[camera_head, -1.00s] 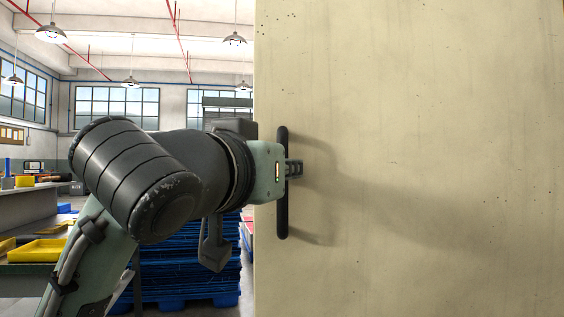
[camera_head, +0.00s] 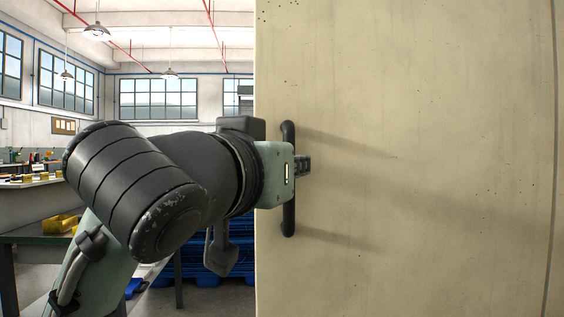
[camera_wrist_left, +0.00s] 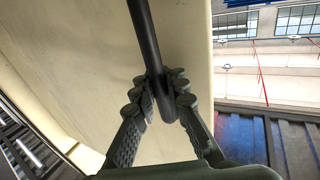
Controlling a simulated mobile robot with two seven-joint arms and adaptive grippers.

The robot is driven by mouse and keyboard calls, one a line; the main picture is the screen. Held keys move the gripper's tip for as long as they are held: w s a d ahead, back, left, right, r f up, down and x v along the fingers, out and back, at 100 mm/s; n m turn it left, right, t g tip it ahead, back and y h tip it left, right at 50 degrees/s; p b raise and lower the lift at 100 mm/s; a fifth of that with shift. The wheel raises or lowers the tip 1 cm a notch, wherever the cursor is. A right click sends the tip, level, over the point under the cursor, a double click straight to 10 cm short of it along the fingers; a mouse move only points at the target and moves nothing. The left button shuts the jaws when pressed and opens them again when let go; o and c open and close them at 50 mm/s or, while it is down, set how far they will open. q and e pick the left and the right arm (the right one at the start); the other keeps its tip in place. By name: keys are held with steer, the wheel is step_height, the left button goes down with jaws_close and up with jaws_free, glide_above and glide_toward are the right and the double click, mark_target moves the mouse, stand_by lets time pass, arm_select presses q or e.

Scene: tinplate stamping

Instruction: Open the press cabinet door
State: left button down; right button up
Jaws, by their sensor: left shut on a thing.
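The press cabinet door (camera_head: 430,120) is a large cream panel with dark specks, filling the right half of the head view. A vertical black bar handle (camera_head: 288,220) stands near its left edge. My left gripper (camera_head: 303,166) is at the middle of the handle, its fingers shut around the bar. In the left wrist view, the two dark fingers (camera_wrist_left: 168,92) sit on both sides of the black handle (camera_wrist_left: 145,35), with the cream door (camera_wrist_left: 70,60) behind. My right gripper is out of view.
Blue stacked pallets (camera_head: 205,265) stand behind my left arm. A vertical seam (camera_head: 555,150) shows at the door's far right.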

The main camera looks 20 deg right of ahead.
arm_select(q)
steer(key=shift+w+a, duration=0.15)
steer(key=c, duration=1.9)
jaws_free()
steer(key=shift+a, duration=0.1)
steer(key=shift+o, duration=0.2)
steer(key=shift+s+a, duration=0.1)
steer(key=shift+s, duration=0.25)
steer(key=v, duration=0.7)
steer(key=shift+w+f, duration=0.1)
steer(key=shift+w, duration=0.05)
